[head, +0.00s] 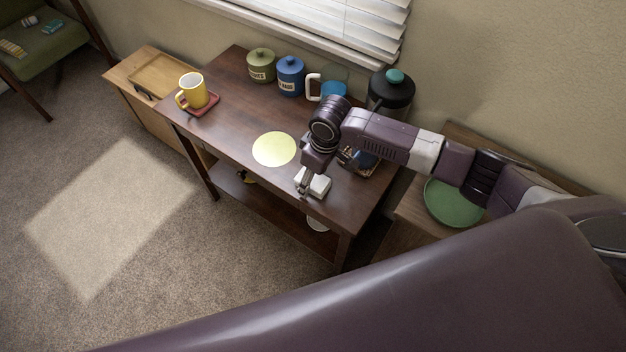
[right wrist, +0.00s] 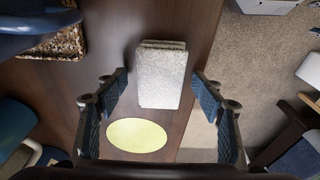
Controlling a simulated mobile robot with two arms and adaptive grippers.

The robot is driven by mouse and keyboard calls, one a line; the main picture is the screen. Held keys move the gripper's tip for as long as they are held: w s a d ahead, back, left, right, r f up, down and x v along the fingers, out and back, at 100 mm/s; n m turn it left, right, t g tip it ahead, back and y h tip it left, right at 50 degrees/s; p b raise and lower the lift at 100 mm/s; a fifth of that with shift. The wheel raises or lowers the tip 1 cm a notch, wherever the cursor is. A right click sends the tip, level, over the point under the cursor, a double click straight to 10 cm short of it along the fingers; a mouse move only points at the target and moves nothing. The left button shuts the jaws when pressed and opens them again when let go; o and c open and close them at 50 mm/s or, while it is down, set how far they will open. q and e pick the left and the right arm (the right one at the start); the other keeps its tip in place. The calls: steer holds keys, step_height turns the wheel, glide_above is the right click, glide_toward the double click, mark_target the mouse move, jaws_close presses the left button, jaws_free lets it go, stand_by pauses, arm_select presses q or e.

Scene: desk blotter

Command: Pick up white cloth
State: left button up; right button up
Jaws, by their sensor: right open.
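The white cloth (head: 318,186) is a small folded pad lying on the dark wooden table, close to its front edge. In the right wrist view the cloth (right wrist: 162,76) lies between and beyond the two fingers. My right gripper (head: 306,188) is over the cloth, and in the head view it partly hides it. In the right wrist view the right gripper (right wrist: 162,98) is open, with one finger on each side and nothing held. I cannot tell its height above the cloth. My left gripper is not in view.
A pale yellow round mat (head: 274,149) lies left of the cloth. A yellow mug (head: 194,90) stands on a red coaster farther left. Canisters (head: 290,77) and a dark jar (head: 391,92) line the back. A green plate (head: 452,203) is on the right-hand surface.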

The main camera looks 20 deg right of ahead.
mark_target(314, 179)
steer(key=c, duration=1.1)
steer(key=shift+r, duration=0.1)
steer(key=shift+c, duration=0.2)
step_height(314, 179, up, 20)
